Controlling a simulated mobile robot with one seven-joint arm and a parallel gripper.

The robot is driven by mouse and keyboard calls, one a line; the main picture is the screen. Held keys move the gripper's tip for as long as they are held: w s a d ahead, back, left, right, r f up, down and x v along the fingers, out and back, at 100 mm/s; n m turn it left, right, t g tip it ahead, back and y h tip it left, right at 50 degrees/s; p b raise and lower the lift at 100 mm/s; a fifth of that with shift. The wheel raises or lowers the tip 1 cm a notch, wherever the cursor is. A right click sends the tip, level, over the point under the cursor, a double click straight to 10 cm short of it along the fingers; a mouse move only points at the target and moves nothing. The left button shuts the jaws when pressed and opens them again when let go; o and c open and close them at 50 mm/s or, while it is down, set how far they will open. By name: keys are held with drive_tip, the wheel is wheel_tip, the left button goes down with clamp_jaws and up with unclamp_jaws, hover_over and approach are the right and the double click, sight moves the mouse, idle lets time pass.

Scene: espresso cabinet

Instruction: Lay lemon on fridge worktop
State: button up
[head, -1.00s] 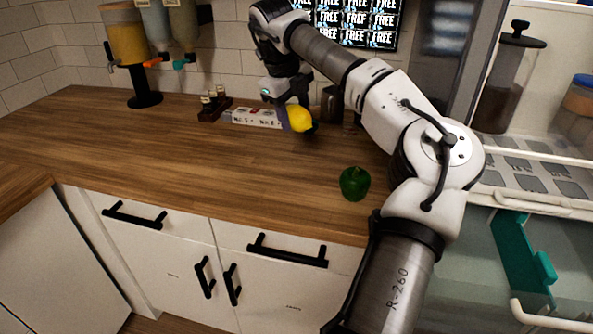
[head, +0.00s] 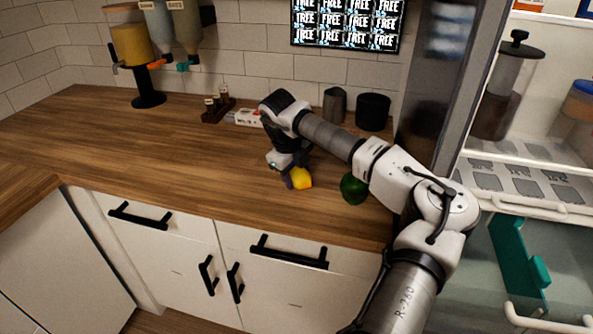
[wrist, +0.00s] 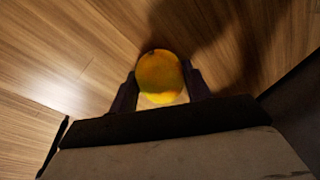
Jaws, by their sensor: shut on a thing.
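The yellow lemon (head: 301,178) is between the fingers of my gripper (head: 292,180), low over the wooden worktop (head: 180,150), left of a green pepper. In the wrist view the lemon (wrist: 160,76) sits between the two dark fingertips of my gripper (wrist: 160,85), which are shut on it. Wood grain fills the background there. I cannot tell whether the lemon touches the wood. My arm hides part of the worktop behind it.
The green pepper (head: 354,188) stands close to the right of the lemon. A dark canister (head: 373,111) and a grey cup (head: 334,105) stand at the back wall. A small bottle rack (head: 218,106) stands back left. The worktop's left part is clear. A glass-fronted fridge (head: 530,170) stands at right.

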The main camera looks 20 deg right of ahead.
drive_tip(key=shift+f, duration=0.15)
drive_tip(key=o, duration=1)
